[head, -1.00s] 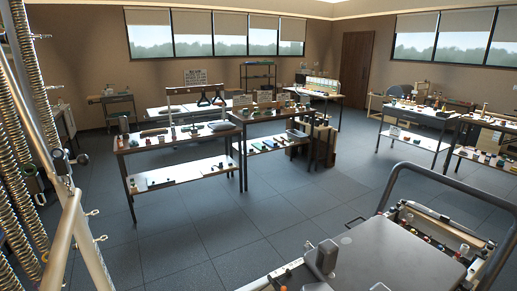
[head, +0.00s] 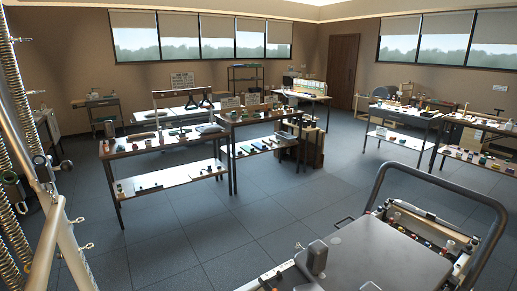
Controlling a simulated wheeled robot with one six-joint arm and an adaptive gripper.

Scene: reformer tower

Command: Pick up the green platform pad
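I cannot pick out the green platform pad with certainty. Several small flat items, some green or blue, lie on the lower shelf (head: 238,153) of the middle table, too small to identify. Other small items stand on the top of the nearer left table (head: 125,153) and on the top of the middle table (head: 232,122). My gripper is not recognisable in this view, so its opening and any contents are unseen.
Coil springs (head: 22,135) and pale tubes (head: 45,240) stand close at the left edge. Further tables with small items stand at the right (head: 425,114) and back (head: 302,95). Grey tiled floor (head: 195,230) is clear before the middle tables.

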